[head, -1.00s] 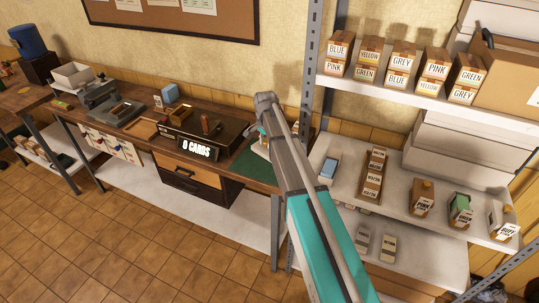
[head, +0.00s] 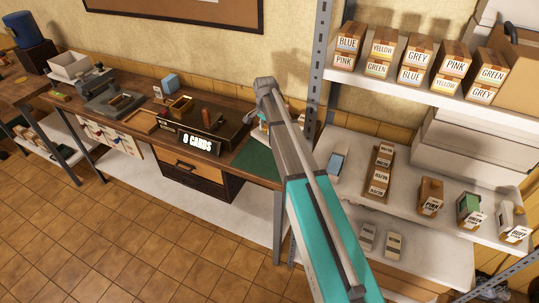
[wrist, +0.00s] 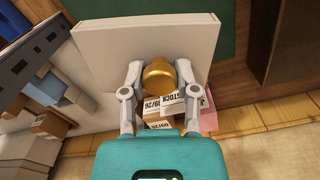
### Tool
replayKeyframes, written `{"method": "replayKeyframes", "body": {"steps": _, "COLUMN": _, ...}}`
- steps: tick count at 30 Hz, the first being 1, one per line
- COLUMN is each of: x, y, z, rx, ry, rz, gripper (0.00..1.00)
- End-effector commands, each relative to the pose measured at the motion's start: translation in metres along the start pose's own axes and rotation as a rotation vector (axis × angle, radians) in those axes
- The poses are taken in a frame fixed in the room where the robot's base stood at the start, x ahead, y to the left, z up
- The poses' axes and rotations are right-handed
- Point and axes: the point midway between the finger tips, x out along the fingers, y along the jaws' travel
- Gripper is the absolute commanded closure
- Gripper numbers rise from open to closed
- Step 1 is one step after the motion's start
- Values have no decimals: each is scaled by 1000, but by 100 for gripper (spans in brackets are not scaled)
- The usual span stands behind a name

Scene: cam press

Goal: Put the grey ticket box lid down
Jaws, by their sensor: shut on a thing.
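In the wrist view, my gripper (wrist: 160,75) is shut on the round gold knob (wrist: 159,72) of a pale grey lid (wrist: 120,42). The flat lid fills the upper middle of that view. Its slab hides part of what lies behind it. Labelled stock cards or boxes (wrist: 172,105) show below the knob, between the fingers.
A dark green mat (head: 256,160) lies at the bench's right end, beside the box with the "8 CARDS" sign (head: 199,143). A shelf post (head: 319,75) stands close right of my arm. Labelled boxes (head: 411,60) fill the upper shelf; the lower shelf (head: 345,195) holds several more.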

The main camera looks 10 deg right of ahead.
Motion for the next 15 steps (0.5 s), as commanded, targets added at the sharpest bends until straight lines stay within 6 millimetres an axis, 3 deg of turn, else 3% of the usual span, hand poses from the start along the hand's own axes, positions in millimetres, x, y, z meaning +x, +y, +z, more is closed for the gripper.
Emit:
{"method": "replayKeyframes", "body": {"steps": 7, "x": -5, "y": 16, "z": 10, "rx": -30, "ry": 0, "rz": 0, "gripper": 100}}
{"method": "replayKeyframes", "body": {"steps": 15, "x": -19, "y": 62, "z": 56, "rx": -171, "ry": 0, "rz": 0, "gripper": 100}}
